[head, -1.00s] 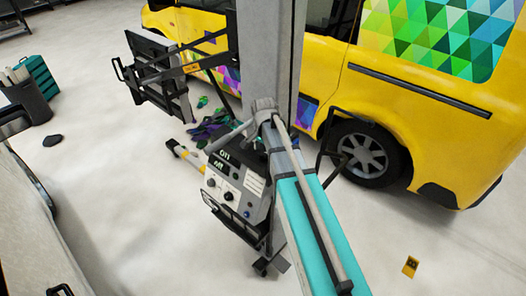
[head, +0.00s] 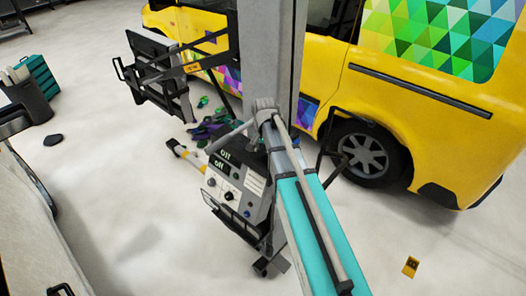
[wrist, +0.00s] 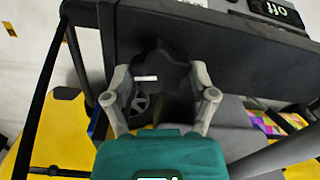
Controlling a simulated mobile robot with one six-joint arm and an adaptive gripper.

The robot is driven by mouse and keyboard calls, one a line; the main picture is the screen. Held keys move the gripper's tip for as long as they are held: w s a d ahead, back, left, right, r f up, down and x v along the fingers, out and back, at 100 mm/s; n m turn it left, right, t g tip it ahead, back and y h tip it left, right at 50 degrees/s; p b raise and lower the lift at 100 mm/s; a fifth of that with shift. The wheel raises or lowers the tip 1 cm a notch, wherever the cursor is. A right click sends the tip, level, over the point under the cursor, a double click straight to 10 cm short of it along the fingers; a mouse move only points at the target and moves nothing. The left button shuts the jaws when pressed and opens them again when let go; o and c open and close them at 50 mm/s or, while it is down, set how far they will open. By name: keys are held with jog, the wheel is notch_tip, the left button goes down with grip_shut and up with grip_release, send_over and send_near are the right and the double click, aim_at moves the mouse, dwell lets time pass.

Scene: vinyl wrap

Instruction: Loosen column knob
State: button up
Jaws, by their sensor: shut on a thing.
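A black lobed knob (wrist: 165,62) with a short white mark sits against the side of a dark box in the wrist view. My gripper (wrist: 158,76) has its two grey fingers on either side of this knob and is shut on it. In the head view the knob and fingertips are hidden behind my arm. The tall grey column (head: 270,55) rises at the centre there, with the control unit (head: 227,188) at its foot. The control unit has two small displays and several dark knobs on its front.
A yellow van (head: 430,130) with a coloured triangle pattern stands close behind the column. A black bracket frame (head: 165,75) extends left from the column. Crumpled dark wrap (head: 212,128) lies on the floor. A grey bin (head: 30,100) stands far left.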

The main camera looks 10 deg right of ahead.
jog(key=n, duration=0.5)
jog(key=shift+d, duration=0.1)
jog(key=n, duration=1.6)
dwell(0.4)
jog(key=o, duration=1)
jog(key=shift+o, duration=0.2)
